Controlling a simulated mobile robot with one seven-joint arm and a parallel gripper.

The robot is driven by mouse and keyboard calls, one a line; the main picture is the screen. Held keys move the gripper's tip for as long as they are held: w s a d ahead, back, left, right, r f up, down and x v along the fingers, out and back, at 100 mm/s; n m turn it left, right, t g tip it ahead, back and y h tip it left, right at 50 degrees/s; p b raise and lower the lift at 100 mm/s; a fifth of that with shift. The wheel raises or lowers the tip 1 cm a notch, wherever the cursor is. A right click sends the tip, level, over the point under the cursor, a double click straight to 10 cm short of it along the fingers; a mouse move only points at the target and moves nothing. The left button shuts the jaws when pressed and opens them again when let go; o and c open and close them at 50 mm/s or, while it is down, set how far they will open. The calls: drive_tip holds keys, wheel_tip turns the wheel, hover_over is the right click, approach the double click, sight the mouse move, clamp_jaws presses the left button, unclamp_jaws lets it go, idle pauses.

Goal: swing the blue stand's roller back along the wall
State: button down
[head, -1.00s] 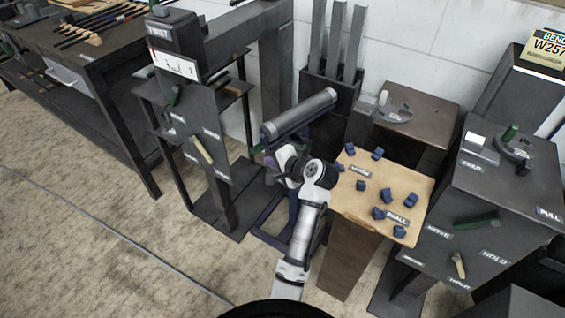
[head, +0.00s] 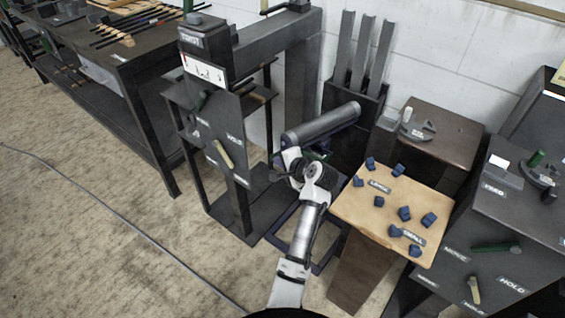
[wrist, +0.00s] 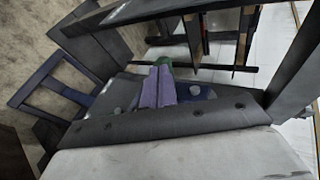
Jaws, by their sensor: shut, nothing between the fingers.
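The roller (head: 322,124) is a dark grey cylinder, slanting up to the right near the wall. It sits above the blue stand, whose dark blue base frame (head: 300,246) shows on the floor; the frame also shows in the wrist view (wrist: 60,85). My gripper lies below the roller's near left end in the head view, its fingers mostly hidden. In the wrist view, the two purplish fingers of my gripper (wrist: 158,88) are together and empty, near a green part (wrist: 163,62). I cannot tell whether they touch it. A broad grey surface fills the bottom of that view.
A black post stand (head: 225,135) with a grey beam stands left of the roller. A dark holder with upright grey bars (head: 352,105) stands behind it. A wooden-topped table (head: 365,208) with several blue pieces is at the right.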

drive_tip(key=w+a+m+t+h, duration=0.2)
drive_tip(key=w+a+m+h, duration=0.3)
drive_tip(key=w, duration=0.9)
drive_tip(key=shift+a+m, duration=0.3)
drive_tip(key=shift+a, duration=0.75)
